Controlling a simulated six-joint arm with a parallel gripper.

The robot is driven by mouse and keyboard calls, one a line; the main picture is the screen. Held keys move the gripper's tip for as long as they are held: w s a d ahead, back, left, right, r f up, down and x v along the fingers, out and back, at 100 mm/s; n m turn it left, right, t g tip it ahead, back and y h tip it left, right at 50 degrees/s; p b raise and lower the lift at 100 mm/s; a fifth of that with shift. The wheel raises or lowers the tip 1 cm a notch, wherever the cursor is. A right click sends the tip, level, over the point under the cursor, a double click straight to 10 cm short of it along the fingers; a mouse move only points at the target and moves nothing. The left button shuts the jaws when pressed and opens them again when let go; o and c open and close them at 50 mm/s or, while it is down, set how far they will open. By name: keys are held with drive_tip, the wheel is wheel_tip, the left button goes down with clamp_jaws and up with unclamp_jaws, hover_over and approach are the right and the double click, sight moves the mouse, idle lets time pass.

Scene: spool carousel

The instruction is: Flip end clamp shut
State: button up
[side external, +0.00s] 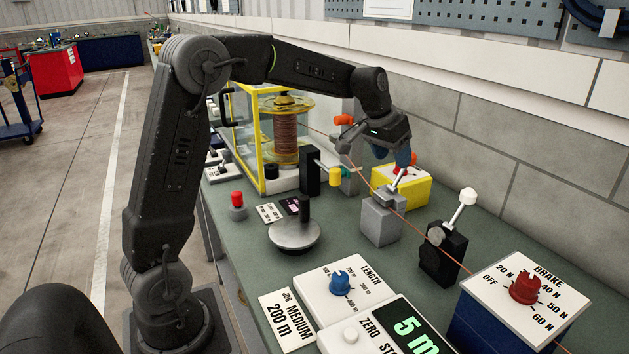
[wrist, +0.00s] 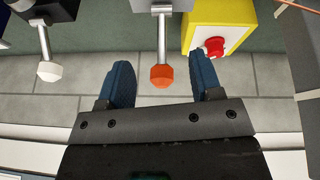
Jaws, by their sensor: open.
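The end clamp appears to be the grey block (side external: 380,222) under my gripper in the side view, with a copper-coloured line passing at its top. Its metal lever (side external: 397,184) stands up at a tilt toward my fingers. In the wrist view, the lever (wrist: 161,38) ends in an orange knob (wrist: 162,77) that shows between my two blue fingers, with gaps on both sides. My gripper (side external: 393,158) is open and points down over the clamp; it also shows in the wrist view (wrist: 161,68). The knob is largely hidden in the side view.
A yellow box with a red button (side external: 402,190) stands close behind the clamp. A black block (side external: 443,250) with a white-knobbed lever (side external: 463,205) stands to the right. The brake box (side external: 525,300) is at front right. The wall (side external: 500,150) is close behind.

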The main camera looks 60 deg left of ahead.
drive_tip(key=v, duration=1.1)
drive_tip(key=s+d+f, duration=0.2)
drive_tip(key=s+d, duration=0.1)
drive_tip(key=s, duration=0.3)
drive_tip(key=s+d+f+m, duration=0.1)
drive_tip(key=s+d, duration=0.3)
drive_tip(key=s, duration=0.3)
drive_tip(key=s+d+f, duration=0.2)
drive_tip(key=s+d, duration=0.2)
drive_tip(key=s, duration=0.3)
drive_tip(key=shift+f+y, duration=0.3)
drive_tip(key=s+d+f+t, duration=0.1)
drive_tip(key=s+f, duration=0.3)
drive_tip(key=s, duration=0.1)
drive_tip(key=shift+s+d+f+m, duration=0.15)
drive_tip(key=shift+d+f+m, duration=0.05)
drive_tip(key=shift+f+m, duration=0.1)
